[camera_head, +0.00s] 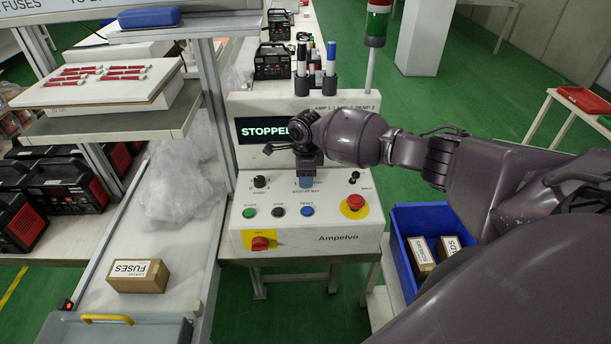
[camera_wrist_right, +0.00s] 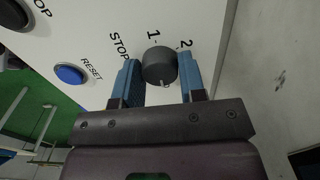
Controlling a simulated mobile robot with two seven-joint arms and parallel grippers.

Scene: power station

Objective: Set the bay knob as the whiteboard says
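The dark round knob (camera_wrist_right: 158,66) sits on the white panel in the right wrist view, with labels STOP, 1 and 2 around its upper side. A small light mark shows at its lower edge; I cannot tell which label it points to. My right gripper (camera_wrist_right: 161,82) is open, with one blue finger on each side of the knob. In the head view my right gripper (camera_head: 306,182) is at the control console (camera_head: 345,238) and hides this knob. No readable whiteboard instruction shows. My left gripper is out of view.
The console screen (camera_head: 258,130) reads STOPPED, partly covered by my wrist. A black knob (camera_head: 260,181), several push buttons, a red emergency button (camera_head: 354,203) and a red switch (camera_head: 260,243) are close by. A blue bin (camera_head: 400,260) stands right; a shelf post (camera_head: 217,110) stands left.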

